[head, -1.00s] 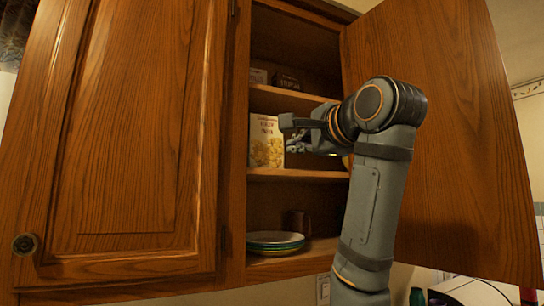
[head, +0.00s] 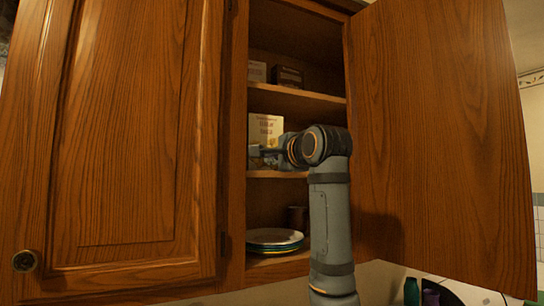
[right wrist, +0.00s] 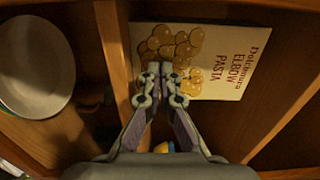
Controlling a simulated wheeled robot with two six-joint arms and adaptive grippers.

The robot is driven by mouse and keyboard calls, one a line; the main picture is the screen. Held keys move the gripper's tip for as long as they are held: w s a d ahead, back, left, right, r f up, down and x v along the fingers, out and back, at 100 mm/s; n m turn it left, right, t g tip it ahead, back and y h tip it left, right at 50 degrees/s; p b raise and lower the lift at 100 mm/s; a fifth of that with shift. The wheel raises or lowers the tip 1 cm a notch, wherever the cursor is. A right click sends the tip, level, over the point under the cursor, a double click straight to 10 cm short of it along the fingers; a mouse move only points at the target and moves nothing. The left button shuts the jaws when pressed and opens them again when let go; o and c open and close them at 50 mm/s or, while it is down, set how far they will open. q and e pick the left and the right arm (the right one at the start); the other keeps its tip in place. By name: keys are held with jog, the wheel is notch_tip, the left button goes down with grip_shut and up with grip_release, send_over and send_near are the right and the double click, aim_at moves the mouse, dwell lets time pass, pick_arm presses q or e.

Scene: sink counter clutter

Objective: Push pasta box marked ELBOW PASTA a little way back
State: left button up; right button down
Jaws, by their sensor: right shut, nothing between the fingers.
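The ELBOW PASTA box (head: 264,125) stands upright on the middle shelf of the open cabinet, near its left wall. In the right wrist view the white box (right wrist: 222,50) appears turned sideways, with its name and pasta picture facing me. My right gripper (head: 256,154) is in front of the box's lower part in the head view and hides some of it. In the right wrist view the gripper's fingertips (right wrist: 161,70) are together and empty against the pasta picture. I cannot tell whether they touch the box. My left gripper is not in view.
Stacked plates (head: 274,239) and a dark mug (head: 297,218) stand on the bottom shelf. The open cabinet door (head: 440,140) is right of my arm; the closed door (head: 135,130) is left.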

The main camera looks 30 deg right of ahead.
jog(key=shift+w+r+p, duration=0.2)
jog(key=shift+w+p, duration=0.15)
jog(key=w+p, duration=0.3)
jog(key=w, duration=0.3)
jog(key=shift+w+d, duration=0.2)
jog(key=shift+w+f, duration=0.15)
jog(key=shift+w, duration=0.05)
jog(key=shift+s, duration=0.1)
